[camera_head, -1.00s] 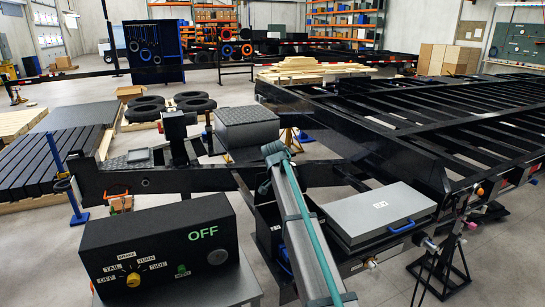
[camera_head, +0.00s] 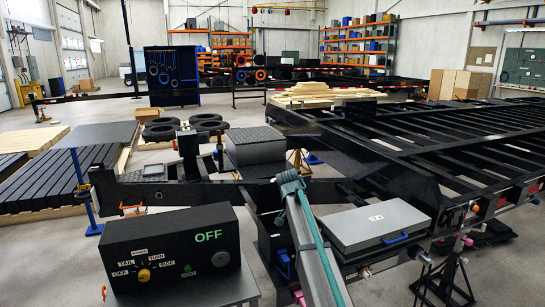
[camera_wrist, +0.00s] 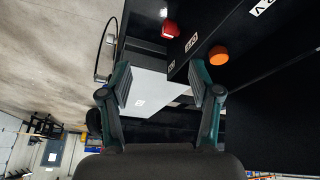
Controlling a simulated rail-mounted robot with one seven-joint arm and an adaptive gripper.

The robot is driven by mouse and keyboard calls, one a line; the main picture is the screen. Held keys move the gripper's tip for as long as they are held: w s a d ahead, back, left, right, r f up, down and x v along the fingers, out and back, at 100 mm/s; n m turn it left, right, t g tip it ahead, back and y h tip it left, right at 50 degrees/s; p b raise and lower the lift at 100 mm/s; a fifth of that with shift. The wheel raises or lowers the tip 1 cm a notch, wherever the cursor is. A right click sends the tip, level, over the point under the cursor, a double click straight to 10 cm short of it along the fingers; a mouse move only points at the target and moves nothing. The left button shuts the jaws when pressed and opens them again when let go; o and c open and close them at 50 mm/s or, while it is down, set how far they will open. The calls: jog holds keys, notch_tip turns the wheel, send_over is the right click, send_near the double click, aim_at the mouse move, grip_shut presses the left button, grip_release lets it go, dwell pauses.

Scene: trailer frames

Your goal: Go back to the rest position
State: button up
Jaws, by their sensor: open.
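My gripper (camera_wrist: 161,88) shows in the wrist view with its two green and dark fingers spread wide apart. It is open, and nothing is between the fingertips. Beyond it are a light grey panel (camera_wrist: 148,88), a red lamp (camera_wrist: 170,30) and an orange lamp (camera_wrist: 218,55) on dark surfaces. I cannot tell how far away these are; no contact shows. In the head view my grey and teal arm stands at the bottom middle, and the gripper itself cannot be made out there.
A black control box (camera_head: 175,255) marked OFF stands left of my arm. A grey case (camera_head: 375,228) with a blue handle lies close on the right. The black trailer frame (camera_head: 420,165) fills the right side. Bare floor (camera_head: 50,265) lies at the left.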

jog(key=s+d+f+n+g+y, duration=0.15)
jog(key=s+f+n, duration=0.25)
jog(key=s+f, duration=1.25)
jog(key=s+d+f+n+g+y, duration=0.15)
jog(key=s+f+n, duration=0.35)
jog(key=s+f, duration=1.15)
jog(key=s+f+g, duration=0.2)
jog(key=s+f, duration=0.3)
jog(key=s, duration=0.6)
jog(key=s+d+f+g, duration=0.1)
jog(key=s+f, duration=0.5)
jog(key=s, duration=0.6)
jog(key=s+d+f+g, duration=0.1)
jog(key=s+f+g, duration=0.2)
jog(key=s+f, duration=0.3)
jog(key=s, duration=0.5)
jog(key=shift+s+d+f+g, duration=0.25)
jog(key=shift+s+g, duration=0.05)
